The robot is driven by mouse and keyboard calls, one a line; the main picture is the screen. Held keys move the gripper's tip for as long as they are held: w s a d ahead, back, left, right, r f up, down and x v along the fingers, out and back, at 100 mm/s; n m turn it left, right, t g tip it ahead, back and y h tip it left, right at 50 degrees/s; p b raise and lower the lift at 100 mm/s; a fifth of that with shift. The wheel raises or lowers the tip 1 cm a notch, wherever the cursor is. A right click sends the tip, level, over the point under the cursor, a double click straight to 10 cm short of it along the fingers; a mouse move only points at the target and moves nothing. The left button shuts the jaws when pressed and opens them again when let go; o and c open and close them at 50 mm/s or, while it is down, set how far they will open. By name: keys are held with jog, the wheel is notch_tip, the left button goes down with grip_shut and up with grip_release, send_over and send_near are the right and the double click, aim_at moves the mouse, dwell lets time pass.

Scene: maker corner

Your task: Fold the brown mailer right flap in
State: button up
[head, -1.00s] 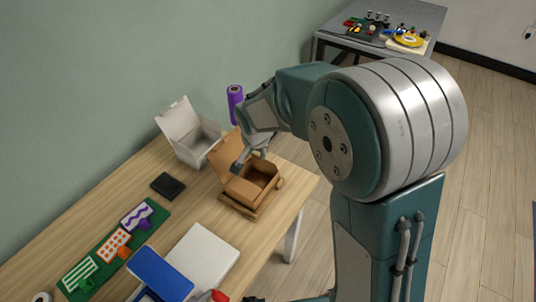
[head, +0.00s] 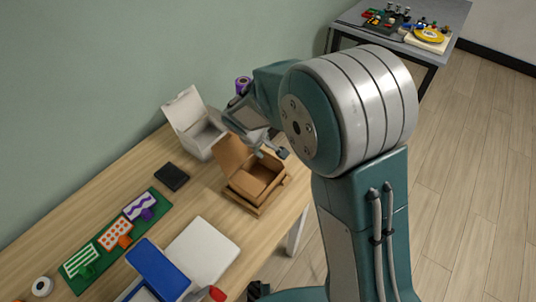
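The brown mailer (head: 240,202) stands on the wooden table near its right edge. Its lid (head: 230,153) is raised and leans back on the far left side. A brown panel (head: 250,185) shows inside the box on the near left; the right side (head: 284,183) is partly visible, and I cannot tell exactly how its flap lies. My gripper (head: 271,153) is above the far right part of the mailer, beside the lid. Its two dark fingertips are apart and nothing shows between them. Whether it touches the box is unclear.
A black square item (head: 171,177), green board (head: 117,240), white box (head: 203,252) and blue item (head: 157,270) lie on the table (head: 208,203).

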aim_at(269, 155)
jog(key=x, duration=0.6)
jog(key=shift+d, duration=0.25)
jog(key=shift+a, duration=0.1)
grip_shut()
